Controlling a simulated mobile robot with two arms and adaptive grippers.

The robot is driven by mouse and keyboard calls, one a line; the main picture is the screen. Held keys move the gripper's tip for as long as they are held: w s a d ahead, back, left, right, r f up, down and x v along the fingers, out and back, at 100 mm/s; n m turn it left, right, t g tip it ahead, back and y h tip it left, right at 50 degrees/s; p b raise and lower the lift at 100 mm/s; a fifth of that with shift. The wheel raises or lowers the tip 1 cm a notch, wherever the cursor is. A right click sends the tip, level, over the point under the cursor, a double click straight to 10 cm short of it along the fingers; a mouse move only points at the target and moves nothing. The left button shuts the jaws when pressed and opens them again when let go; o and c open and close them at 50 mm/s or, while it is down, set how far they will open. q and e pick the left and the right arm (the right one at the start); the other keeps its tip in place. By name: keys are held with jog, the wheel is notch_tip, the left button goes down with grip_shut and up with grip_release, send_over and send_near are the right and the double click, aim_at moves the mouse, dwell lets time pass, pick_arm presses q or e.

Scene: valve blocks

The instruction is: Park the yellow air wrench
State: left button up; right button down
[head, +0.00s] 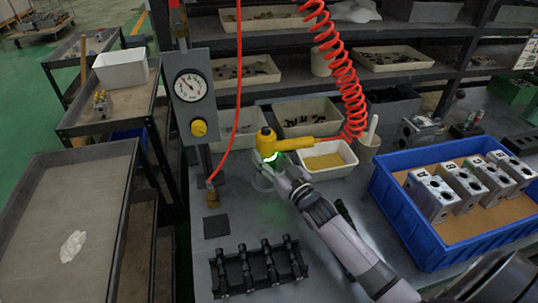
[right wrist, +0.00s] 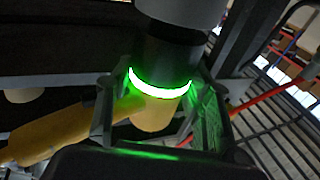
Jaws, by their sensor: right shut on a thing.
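The yellow air wrench (head: 294,143) is in my right gripper (head: 270,165), above the back of the grey bench. Its upright yellow head is at the gripper, and its handle points right toward the red coiled hose (head: 345,85). In the right wrist view the yellow wrench (right wrist: 48,136) runs from the lower left into the jaws, and a green light ring glows over it. A grey curved part shows just below the gripper; I cannot tell whether it is a holder or a finger. My left gripper is out of view.
A post with a gauge (head: 190,86) and yellow knob stands left of the wrench. A black rack (head: 258,268) is in front. A blue crate (head: 425,238) with metal blocks is at right.

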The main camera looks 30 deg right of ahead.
jog(key=shift+f+b, duration=0.25)
jog(key=shift+b, duration=0.05)
dwell(0.5)
jog(key=c, duration=0.7)
grip_release()
